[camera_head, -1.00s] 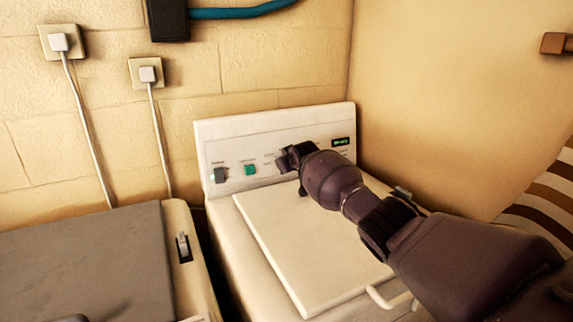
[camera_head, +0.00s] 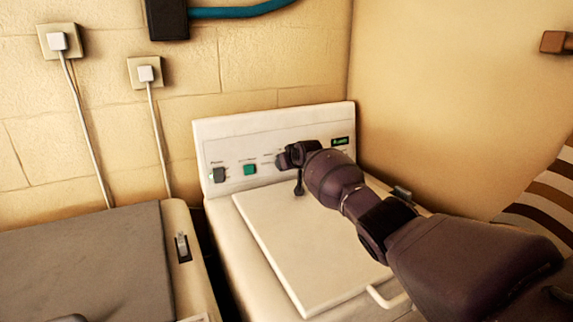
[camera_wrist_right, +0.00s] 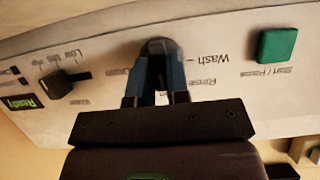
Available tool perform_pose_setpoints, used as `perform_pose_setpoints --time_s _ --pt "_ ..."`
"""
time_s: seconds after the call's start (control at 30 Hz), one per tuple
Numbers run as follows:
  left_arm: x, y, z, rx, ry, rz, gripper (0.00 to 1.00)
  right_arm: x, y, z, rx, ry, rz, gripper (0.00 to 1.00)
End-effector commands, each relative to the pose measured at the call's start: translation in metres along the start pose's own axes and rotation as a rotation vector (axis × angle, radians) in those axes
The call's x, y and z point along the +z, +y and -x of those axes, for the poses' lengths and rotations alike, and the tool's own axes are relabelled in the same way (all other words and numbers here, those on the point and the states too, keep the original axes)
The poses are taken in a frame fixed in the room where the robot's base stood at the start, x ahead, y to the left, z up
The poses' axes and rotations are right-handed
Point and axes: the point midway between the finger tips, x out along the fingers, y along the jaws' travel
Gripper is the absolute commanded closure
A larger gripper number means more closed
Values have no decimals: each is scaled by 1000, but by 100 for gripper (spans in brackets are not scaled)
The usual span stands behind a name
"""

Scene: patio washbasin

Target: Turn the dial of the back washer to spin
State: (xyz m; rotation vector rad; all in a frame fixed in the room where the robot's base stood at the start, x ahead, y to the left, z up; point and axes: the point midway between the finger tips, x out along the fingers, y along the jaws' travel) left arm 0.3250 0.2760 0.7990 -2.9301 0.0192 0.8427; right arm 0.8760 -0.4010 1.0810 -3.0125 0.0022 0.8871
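The back washer (camera_head: 222,128) is white, with a raised control panel against the wall. My right gripper (camera_head: 285,160) is at the middle of this panel. In the right wrist view, the gripper (camera_wrist_right: 158,75) has its two blue-grey fingers on either side of a dark round dial (camera_wrist_right: 158,46), apparently touching it. The words Wash and Rinse stand beside the dial, seen upside down. The fingers and arm hide most of the dial and some labels, so I cannot read its setting. The green display (camera_wrist_right: 24,102) seems to read Ready. My left gripper is not in view.
A green start/pause button (camera_head: 250,169) and a dark power switch (camera_head: 219,175) sit left of the dial. A second dark knob (camera_wrist_right: 57,83) is near the display. A grey-topped appliance (camera_head: 90,255) stands left of the washer. A wall is close on the right.

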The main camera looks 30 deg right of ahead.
Motion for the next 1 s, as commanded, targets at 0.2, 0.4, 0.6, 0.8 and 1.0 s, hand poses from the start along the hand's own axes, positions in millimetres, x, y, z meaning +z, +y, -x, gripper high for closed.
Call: perform_pose_setpoints --time_s 0.2,0.4,0.6,0.8,1.0 --pt "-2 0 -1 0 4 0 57 1 0 0 0 -2 1 58" --pt "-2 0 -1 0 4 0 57 0 0 0 0 -1 1 58" --pt "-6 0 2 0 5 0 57 -1 0 6 0 0 1 58" --pt "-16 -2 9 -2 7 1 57 -2 0 23 0 1 3 58" --pt "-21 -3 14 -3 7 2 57 -1 1 42 0 1 1 58"
